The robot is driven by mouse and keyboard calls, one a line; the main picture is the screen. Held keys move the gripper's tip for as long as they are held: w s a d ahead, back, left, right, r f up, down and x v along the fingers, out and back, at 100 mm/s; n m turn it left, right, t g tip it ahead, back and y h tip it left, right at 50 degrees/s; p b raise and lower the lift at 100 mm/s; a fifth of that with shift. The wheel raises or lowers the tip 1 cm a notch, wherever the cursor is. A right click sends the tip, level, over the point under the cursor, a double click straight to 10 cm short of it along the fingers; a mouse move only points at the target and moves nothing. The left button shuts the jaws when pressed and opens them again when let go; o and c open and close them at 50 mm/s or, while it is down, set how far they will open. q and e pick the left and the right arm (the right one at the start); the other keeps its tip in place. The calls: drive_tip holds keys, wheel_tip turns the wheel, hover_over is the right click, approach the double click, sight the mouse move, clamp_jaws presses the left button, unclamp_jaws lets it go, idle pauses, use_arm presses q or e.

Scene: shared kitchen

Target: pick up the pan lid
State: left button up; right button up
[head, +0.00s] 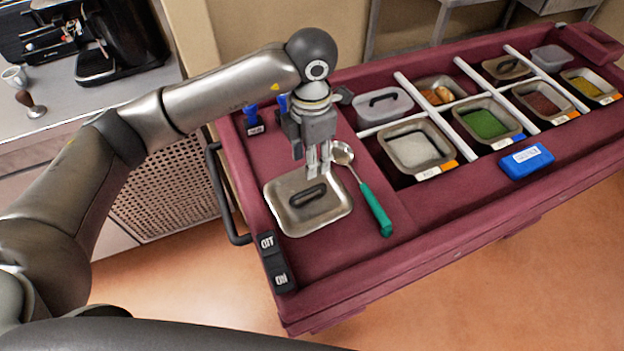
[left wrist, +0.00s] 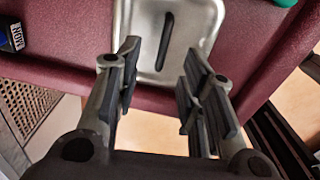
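The pan lid (head: 303,216) is a silvery, roughly square metal lid with a dark bar handle (head: 308,195). It lies flat on the left end of the maroon cart. My left gripper (head: 318,172) points down above the lid's far edge, with its fingers behind the handle in the head view. In the left wrist view, the lid (left wrist: 187,30) is beyond the spread fingers of my left gripper (left wrist: 163,82), with nothing between them. Contact with the lid cannot be told. My right gripper is not in view.
A ladle with a green handle (head: 376,210) lies right of the lid. The cart (head: 440,215) also holds several food pans and a blue box (head: 526,162). Dark labelled blocks (head: 275,262) sit at the near left corner. A counter (head: 60,100) with a coffee machine stands at left.

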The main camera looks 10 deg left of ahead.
use_arm(q)
drive_tip(key=p, duration=0.1)
hover_over(308, 190)
wheel_tip(308, 190, down, 4)
drive_tip(key=shift+d+f, duration=0.15)
drive_tip(key=shift+f, duration=0.25)
drive_tip(key=shift+w+f+p, duration=0.1)
drive_tip(key=shift+f+p, duration=0.25)
drive_tip(key=shift+f, duration=0.05)
drive_tip(key=f+p, duration=0.1)
drive_tip(key=f, duration=0.2)
drive_tip(key=shift+s+f, duration=0.2)
drive_tip(key=shift+f+p, duration=0.3)
drive_tip(key=shift+f, duration=0.05)
drive_tip(key=shift+w+f, duration=0.1)
drive_tip(key=shift+f, duration=0.1)
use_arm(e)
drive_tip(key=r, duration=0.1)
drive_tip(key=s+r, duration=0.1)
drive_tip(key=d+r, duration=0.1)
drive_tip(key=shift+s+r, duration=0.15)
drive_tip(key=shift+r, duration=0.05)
use_arm(q)
drive_tip(key=c, duration=0.7)
clamp_jaws()
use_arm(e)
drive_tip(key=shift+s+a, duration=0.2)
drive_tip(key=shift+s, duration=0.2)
